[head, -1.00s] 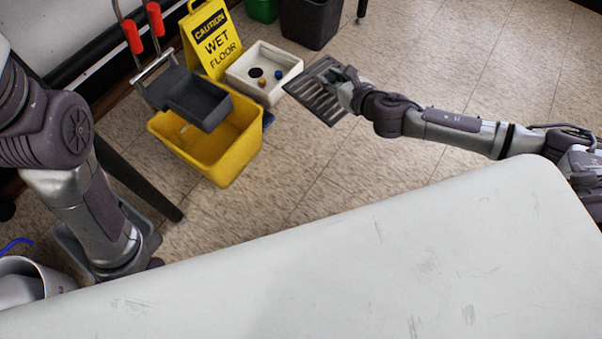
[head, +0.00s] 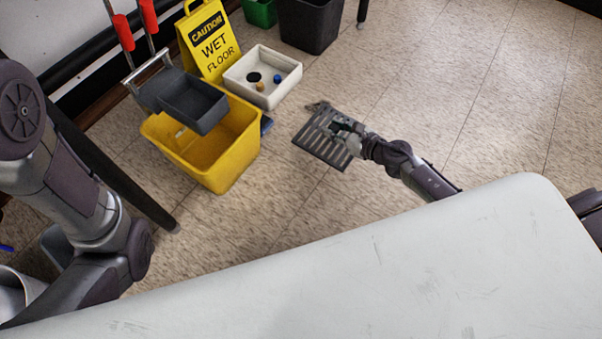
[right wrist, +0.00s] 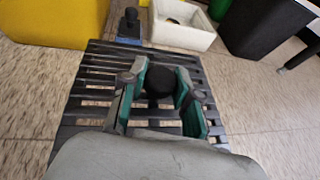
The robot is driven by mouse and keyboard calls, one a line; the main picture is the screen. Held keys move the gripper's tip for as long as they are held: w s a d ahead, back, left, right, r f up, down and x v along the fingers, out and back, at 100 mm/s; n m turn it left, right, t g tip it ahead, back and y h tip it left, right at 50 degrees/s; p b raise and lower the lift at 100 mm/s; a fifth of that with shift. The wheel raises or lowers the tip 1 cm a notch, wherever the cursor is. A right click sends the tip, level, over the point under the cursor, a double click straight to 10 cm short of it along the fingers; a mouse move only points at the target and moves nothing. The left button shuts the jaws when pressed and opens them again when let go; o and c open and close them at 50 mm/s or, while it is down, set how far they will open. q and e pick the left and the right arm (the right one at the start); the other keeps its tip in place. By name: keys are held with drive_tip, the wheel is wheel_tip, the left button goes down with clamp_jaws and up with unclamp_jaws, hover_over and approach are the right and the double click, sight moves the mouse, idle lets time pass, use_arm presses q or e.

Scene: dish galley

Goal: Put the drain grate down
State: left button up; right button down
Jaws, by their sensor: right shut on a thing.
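The drain grate (head: 322,142) is a dark, slotted, square plate. It shows in the head view right of the yellow bucket, over the tiled floor. My right gripper (head: 347,127) is shut on it near its right side. In the right wrist view the green-padded fingers of the gripper (right wrist: 160,92) stand on both sides of a black knob on the grate (right wrist: 92,77). I cannot tell whether the grate touches the floor or hangs just above it. My left arm comes in at the left, but its gripper is out of view.
A white basin (head: 290,88) with small balls in it stands behind the grate. The yellow mop bucket (head: 222,172) and a wet floor sign (head: 208,42) are to the left. A black bin (head: 308,25) is at the back. A white table (head: 400,275) fills the front.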

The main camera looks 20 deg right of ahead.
drive_tip(key=s+a+f+b, duration=0.1)
drive_tip(key=a+f, duration=0.1)
drive_tip(key=a, duration=0.1)
drive_tip(key=s+a+f+b, duration=0.1)
drive_tip(key=a+f, duration=0.1)
drive_tip(key=a, duration=0.2)
drive_tip(key=s+a+f+b, duration=0.1)
drive_tip(key=a+f, duration=0.1)
drive_tip(key=a, duration=0.1)
drive_tip(key=shift+s+a+f, duration=0.15)
drive_tip(key=shift+a+f, duration=0.2)
drive_tip(key=shift+a, duration=0.05)
wheel_tip(320, 180, down, 4)
drive_tip(key=b, duration=0.4)
drive_tip(key=shift+f, duration=0.1)
drive_tip(key=c, duration=0.8)
unclamp_jaws()
drive_tip(key=shift+c, duration=0.2)
drive_tip(key=shift+r, duration=0.2)
drive_tip(key=p+v, duration=0.1)
drive_tip(key=v, duration=1.1)
drive_tip(key=shift+p, duration=0.35)
